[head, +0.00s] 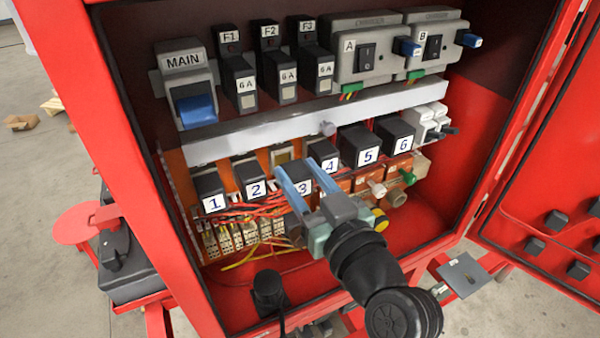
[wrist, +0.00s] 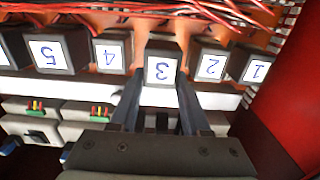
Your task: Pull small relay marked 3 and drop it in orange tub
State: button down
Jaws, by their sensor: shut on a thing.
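The small relay marked 3 (head: 302,186) is a black block with a white label. My gripper (head: 296,172) is shut on it, one blue-tipped finger on each side. In the wrist view the relay (wrist: 162,66) sits upside down between the dark fingers of the gripper (wrist: 160,90). It looks nearer than its neighbours. In the head view a tan socket face (head: 283,155) shows behind and above it, so the relay appears out of its seat. I cannot make out the orange tub in either view.
Relay 2 (head: 253,181) and relay 4 (head: 324,156) stand close on either side. Relays 1 (head: 211,192), 5 (head: 360,147) and 6 (head: 394,138) fill the row. Loose red and yellow wires (head: 262,212) hang below. A grey rail (head: 262,133) runs above. The red door (head: 550,180) stands open at right.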

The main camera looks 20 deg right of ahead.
aim_at(303, 179)
jog(key=shift+s, duration=0.25)
jog(key=shift+s+b, duration=0.5)
jog(key=shift+s, duration=1.15)
